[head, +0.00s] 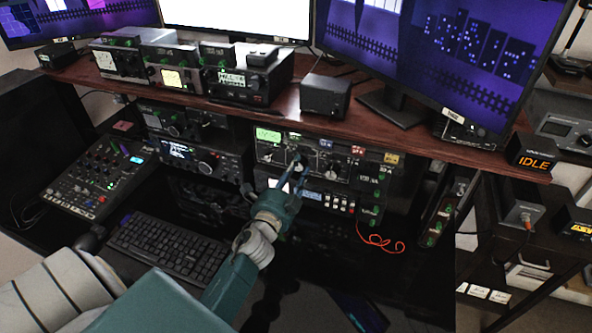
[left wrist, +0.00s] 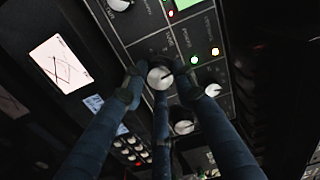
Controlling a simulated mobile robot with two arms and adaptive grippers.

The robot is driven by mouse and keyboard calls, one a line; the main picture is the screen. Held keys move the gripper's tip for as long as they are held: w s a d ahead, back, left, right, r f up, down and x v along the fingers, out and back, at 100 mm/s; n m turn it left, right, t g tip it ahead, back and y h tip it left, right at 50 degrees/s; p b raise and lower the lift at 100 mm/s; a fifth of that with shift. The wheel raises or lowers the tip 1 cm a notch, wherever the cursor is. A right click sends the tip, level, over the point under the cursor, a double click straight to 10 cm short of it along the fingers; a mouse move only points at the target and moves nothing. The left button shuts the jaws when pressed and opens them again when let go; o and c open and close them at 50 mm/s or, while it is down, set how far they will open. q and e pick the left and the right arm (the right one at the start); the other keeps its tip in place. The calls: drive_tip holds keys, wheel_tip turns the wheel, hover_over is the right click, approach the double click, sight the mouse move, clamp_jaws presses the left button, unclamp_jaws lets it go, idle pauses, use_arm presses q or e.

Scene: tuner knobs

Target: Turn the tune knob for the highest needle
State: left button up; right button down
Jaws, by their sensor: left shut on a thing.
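The tuner panel (head: 345,160) is a dark front with several round knobs, set under the wooden shelf. My left gripper (head: 297,170) reaches up to a knob on its left half. In the left wrist view, the fingers of my left gripper (left wrist: 163,88) close around a light round knob (left wrist: 160,77) with a dark pointer mark. The label by this knob is too small to read. A lit white meter (left wrist: 60,65) with thin crossing needle lines shows at left in the left wrist view. My right gripper is not in view.
Other knobs (left wrist: 184,127) and (left wrist: 213,90) sit close to the fingers. A green-lit display (head: 268,135) is on the panel's upper left. Below are small buttons and a red coiled cable (head: 380,240). A keyboard (head: 168,248) lies on the desk.

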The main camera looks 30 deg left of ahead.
use_arm(q)
drive_tip(key=shift+n, duration=1.7)
drive_tip(key=o, duration=1.2)
drive_tip(key=shift+c, duration=0.2)
drive_tip(key=shift+s, duration=0.1)
drive_tip(key=v, duration=1.2)
drive_tip(key=shift+f, duration=0.1)
